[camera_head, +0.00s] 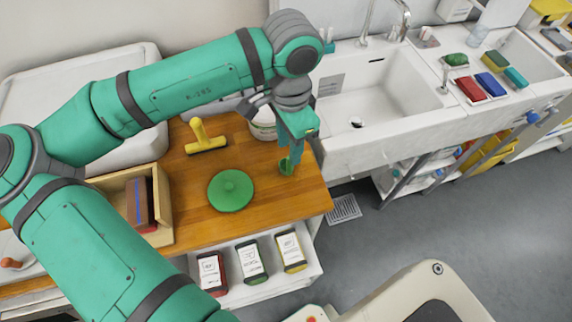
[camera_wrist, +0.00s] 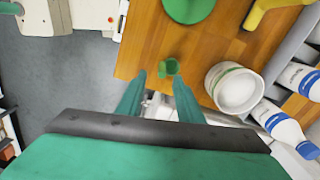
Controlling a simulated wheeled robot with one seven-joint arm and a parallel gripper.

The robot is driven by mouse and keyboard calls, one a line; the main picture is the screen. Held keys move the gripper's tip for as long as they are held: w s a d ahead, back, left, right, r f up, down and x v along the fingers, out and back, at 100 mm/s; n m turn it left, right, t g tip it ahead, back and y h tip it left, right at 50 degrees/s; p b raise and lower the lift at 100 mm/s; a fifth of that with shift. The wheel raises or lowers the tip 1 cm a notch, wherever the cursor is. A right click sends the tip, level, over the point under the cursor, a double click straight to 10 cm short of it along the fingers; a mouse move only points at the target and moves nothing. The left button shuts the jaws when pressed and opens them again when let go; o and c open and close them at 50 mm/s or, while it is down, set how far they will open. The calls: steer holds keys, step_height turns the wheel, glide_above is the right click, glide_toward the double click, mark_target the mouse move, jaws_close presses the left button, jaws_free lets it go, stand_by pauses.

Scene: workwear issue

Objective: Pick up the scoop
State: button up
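The small green scoop (camera_head: 286,167) stands on the wooden worktop near its right edge. It also shows in the wrist view (camera_wrist: 168,68), just beyond the fingertips. My gripper (camera_head: 292,160) points down at the scoop from above. In the wrist view my gripper (camera_wrist: 159,80) has its two teal fingers apart with a clear gap between them, and nothing is held. I cannot tell whether a finger touches the scoop. In the head view the fingers hide part of the scoop.
A green round lid-like disc (camera_head: 230,190) and a yellow T-shaped tool (camera_head: 205,138) lie on the worktop (camera_head: 270,208). A white tub (camera_wrist: 238,92) with a green band stands close to my gripper, with white bottles (camera_wrist: 284,128) beyond. A sink (camera_head: 372,95) adjoins at right.

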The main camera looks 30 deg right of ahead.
mark_target(288, 157)
steer(key=shift+w+f, duration=0.2)
steer(key=shift+f, duration=1.3)
steer(key=shift+d+f, duration=0.2)
steer(key=shift+f, duration=2.15)
steer(key=shift+c, duration=0.5)
jaws_close()
